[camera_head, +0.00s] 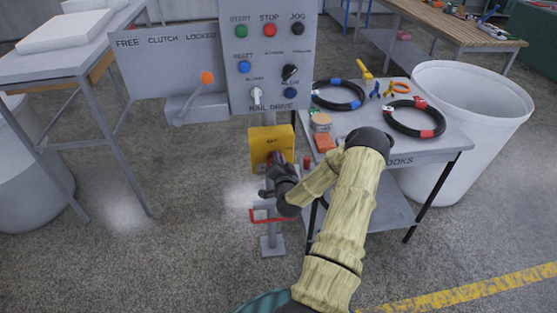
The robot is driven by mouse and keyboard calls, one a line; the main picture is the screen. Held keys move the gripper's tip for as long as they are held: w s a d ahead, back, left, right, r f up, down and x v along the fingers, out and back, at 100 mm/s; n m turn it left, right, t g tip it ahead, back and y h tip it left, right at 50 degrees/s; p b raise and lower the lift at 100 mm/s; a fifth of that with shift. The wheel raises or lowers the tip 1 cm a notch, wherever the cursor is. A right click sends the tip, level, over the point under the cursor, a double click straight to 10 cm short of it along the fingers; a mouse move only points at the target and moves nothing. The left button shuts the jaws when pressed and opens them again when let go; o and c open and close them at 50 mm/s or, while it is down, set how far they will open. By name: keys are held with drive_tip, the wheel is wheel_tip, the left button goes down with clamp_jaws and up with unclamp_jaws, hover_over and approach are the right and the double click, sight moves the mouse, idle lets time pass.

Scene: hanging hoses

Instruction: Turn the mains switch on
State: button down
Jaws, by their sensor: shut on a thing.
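A yellow switch box (259,137) is mounted low on the post under the grey control panel. Small dark lettering shows near its top, too small to read for certain. My gripper (273,164) is at the front of the box, shut on the switch's knob. Only a dark purplish-red bit of the knob shows; my fingers hide the rest, so its turned position cannot be told. My arm reaches in from the lower right.
The control panel (265,60) with buttons and knobs hangs above the box. A clutch lever with an orange knob (207,77) is left. A bench (440,136) with hose coils and a white bin (470,105) stand right. A red bar (272,218) crosses the post below.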

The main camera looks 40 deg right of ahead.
drive_tip(key=c, duration=1.4)
unclamp_jaws()
drive_tip(key=shift+c, duration=0.2)
drive_tip(key=shift+s, duration=0.1)
drive_tip(key=v, duration=1.7)
drive_tip(key=shift+s+b, duration=0.15)
drive_tip(key=shift+b, duration=0.2)
